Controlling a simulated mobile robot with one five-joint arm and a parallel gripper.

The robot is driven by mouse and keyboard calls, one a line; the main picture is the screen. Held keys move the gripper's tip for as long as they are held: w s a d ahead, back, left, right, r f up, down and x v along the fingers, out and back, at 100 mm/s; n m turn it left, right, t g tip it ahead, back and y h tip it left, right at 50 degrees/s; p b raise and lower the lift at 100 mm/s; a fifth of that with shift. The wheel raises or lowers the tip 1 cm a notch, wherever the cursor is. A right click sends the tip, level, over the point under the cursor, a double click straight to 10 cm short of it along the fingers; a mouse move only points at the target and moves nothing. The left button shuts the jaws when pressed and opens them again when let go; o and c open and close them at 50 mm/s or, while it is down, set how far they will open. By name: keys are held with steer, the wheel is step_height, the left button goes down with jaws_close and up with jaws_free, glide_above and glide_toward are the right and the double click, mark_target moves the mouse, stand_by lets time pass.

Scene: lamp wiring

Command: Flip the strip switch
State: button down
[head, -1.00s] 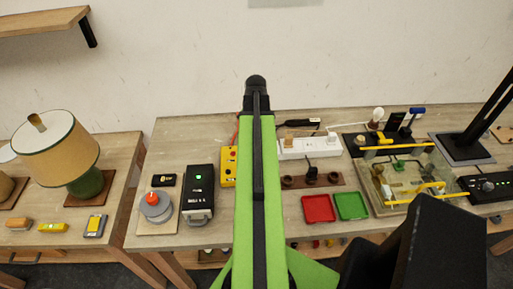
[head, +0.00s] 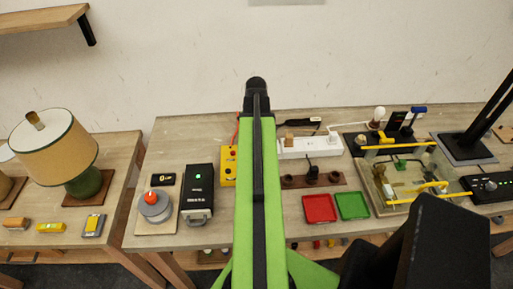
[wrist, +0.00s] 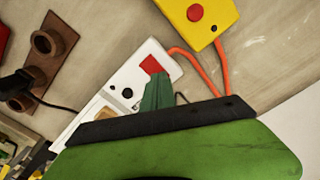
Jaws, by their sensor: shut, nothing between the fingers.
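The white power strip (head: 315,148) lies along the back of the middle table, its left end hidden behind my green arm. In the wrist view the strip (wrist: 122,82) runs diagonally, with a red switch (wrist: 152,65) near its upper end. My gripper (wrist: 155,80) shows there as green fingers, shut and empty, their tip just below the red switch in the picture. I cannot tell whether the tip touches the switch. In the head view the gripper is hidden behind the arm.
A yellow box (wrist: 198,14) with a red button and an orange cable sits close to the strip's switch end. A brown socket board (head: 327,180), a red tray (head: 319,208) and a green tray (head: 352,205) lie in front of the strip. A black box (head: 197,192) stands left.

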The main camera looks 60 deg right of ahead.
steer(key=shift+f, duration=0.2)
steer(key=shift+r, duration=0.1)
step_height(320, 180, up, 7)
steer(key=p, duration=0.7)
steer(key=shift+s, duration=0.1)
stand_by(0.3)
